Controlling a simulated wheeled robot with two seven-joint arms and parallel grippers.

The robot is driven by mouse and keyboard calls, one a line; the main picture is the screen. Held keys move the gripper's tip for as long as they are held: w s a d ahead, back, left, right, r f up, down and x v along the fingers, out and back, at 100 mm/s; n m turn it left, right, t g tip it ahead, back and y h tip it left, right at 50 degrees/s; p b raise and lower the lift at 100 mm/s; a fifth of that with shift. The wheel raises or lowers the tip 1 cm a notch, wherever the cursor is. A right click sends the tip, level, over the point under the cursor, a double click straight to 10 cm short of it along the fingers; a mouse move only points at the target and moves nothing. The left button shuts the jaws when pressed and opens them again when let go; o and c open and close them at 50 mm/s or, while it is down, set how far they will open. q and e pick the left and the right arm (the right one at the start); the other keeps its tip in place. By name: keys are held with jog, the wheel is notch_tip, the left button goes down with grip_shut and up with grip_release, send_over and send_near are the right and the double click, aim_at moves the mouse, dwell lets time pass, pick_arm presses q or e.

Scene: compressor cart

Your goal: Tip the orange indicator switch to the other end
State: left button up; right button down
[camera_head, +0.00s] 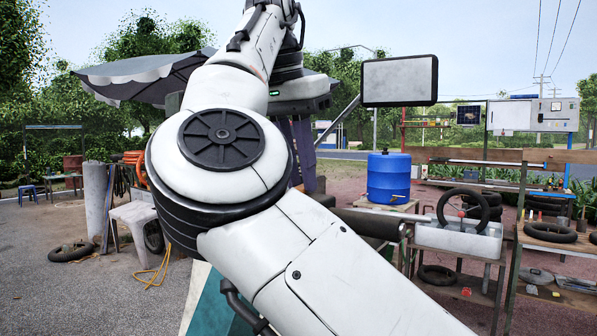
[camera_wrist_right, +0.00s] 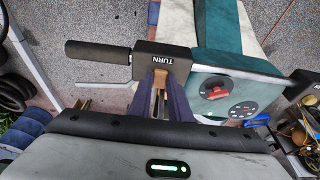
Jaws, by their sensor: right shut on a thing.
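A black handle (camera_wrist_right: 97,52) sticks out left from the block. In the head view my right gripper (camera_head: 302,150) is largely hidden behind my arm. My left gripper is not in view.
My right arm covers the middle of the head view and hides most of the cart. A blue barrel (camera_head: 389,178) and a bench with tyres stand at the right. A white stool (camera_head: 135,213) is at the left. Open paving lies at the lower left.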

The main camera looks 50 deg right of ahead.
jog(key=shift+d+y, duration=0.35)
jog(key=shift+y, duration=0.75)
jog(key=shift+d+f+y, duration=0.2)
jog(key=shift+d+y, duration=0.05)
jog(key=shift+y, duration=0.55)
jog(key=shift+r, duration=0.25)
jog(key=c, duration=1.6)
grip_release()
jog(key=shift+d, duration=0.1)
jog(key=shift+c, duration=0.2)
jog(key=shift+f, duration=0.25)
jog(key=shift+a+r+h, duration=0.1)
jog(key=shift+a+h, duration=0.2)
jog(key=shift+h, duration=0.6)
